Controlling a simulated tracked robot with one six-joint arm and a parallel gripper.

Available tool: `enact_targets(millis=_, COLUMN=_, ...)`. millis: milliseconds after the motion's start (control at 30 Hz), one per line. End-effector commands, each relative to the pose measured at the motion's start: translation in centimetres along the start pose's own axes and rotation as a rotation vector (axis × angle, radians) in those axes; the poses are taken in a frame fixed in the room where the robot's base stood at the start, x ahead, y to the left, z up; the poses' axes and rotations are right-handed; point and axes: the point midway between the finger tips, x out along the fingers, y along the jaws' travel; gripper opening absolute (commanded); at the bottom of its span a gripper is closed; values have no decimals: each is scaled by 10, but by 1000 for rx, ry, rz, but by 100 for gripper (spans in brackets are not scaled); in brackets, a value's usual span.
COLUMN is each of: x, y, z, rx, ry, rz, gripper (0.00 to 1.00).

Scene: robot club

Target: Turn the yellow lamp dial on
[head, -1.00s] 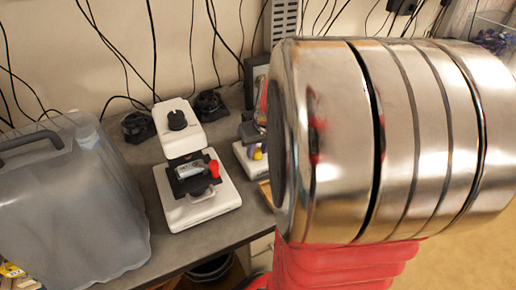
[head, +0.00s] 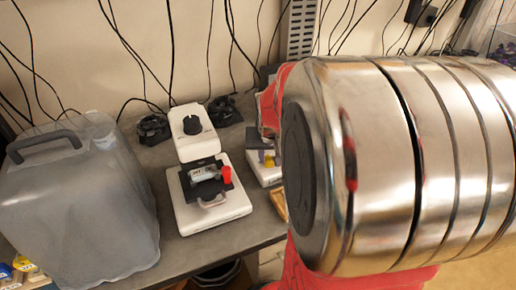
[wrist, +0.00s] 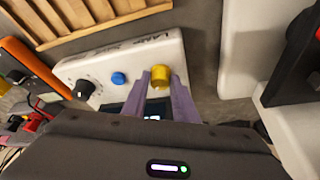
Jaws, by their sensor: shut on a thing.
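In the wrist view, the yellow lamp dial (wrist: 161,77) stands on the white lamp box (wrist: 107,69). A blue button (wrist: 119,79) and a black knob (wrist: 84,89) are also on the box. The purple fingers of my gripper (wrist: 160,83) are on either side of the yellow dial, shut on it. In the head view, the box (head: 263,174) and a little of the dial (head: 270,161) show beside my arm, which hides the rest. I cannot tell from the dial whether the lamp is on.
A white microscope-like device (head: 213,207) with a red knob stands left of the box. A large grey translucent container (head: 85,205) stands farther left. In the wrist view, a slatted wooden rack (wrist: 75,20) and an orange handle (wrist: 32,66) lie close to the box.

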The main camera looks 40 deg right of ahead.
Motion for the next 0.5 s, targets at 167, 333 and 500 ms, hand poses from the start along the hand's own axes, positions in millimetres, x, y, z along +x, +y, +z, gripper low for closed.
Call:
enact_targets(millis=167, x=1, y=0, z=0, rx=2, ry=-2, rz=0, gripper=3)
enact_targets(millis=333, x=1, y=0, z=0, rx=2, ry=-2, rz=0, gripper=28)
enact_targets(millis=500, x=0, y=0, z=0, rx=2, ry=-1, rz=0, gripper=40)
